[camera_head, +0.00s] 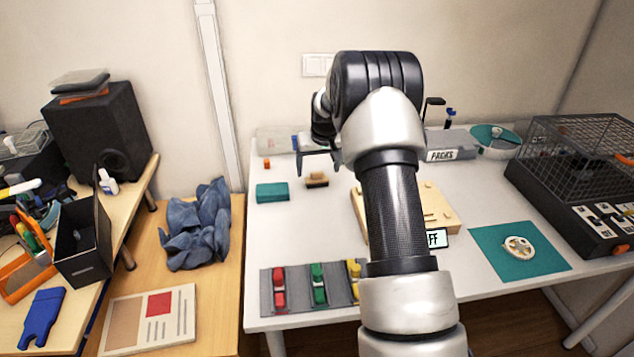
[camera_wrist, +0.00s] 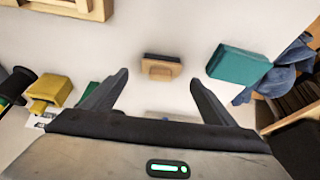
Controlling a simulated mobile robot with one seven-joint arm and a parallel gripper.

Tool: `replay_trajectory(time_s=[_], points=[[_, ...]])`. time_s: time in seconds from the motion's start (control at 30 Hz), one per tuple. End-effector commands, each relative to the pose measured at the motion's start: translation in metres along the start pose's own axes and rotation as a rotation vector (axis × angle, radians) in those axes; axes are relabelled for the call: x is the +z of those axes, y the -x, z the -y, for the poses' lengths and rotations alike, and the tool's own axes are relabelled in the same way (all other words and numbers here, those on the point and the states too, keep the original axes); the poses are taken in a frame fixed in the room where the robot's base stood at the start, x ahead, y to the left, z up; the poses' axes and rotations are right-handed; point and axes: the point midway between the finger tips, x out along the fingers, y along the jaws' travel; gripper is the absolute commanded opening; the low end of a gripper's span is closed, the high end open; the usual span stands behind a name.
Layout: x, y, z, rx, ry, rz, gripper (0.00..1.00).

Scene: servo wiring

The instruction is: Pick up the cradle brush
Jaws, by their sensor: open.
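In the wrist view the brush (camera_wrist: 161,68) shows whole, ahead of and between the two fingertips. My gripper (camera_head: 318,162) hangs above and just behind the brush in the head view, fingers spread. In the wrist view my gripper (camera_wrist: 158,78) is open and empty, with a clear gap to the brush.
A teal block (camera_head: 272,193) lies left of the brush; it also shows in the wrist view (camera_wrist: 238,65). A wooden block (camera_head: 435,207) lies to the right, partly behind my arm. Red, green and yellow clamps (camera_head: 318,284) sit in front. Bare table surrounds the brush.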

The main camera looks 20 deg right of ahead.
Motion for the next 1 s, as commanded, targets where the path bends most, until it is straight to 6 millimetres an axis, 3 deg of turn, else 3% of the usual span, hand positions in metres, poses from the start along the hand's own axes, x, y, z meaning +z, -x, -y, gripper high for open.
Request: replay_trajectory(time_s=[0.23,0.57,0.83,1.0], points=[[-0.002,-0.039,0.001,0.0,0.0,0.002,0.8],[-0.002,-0.045,0.001,0.001,0.0,0.001,0.8],[-0.002,-0.045,0.001,0.001,0.0,0.001,0.36],[-0.003,-0.045,0.001,0.001,0.0,0.001,0.35]])
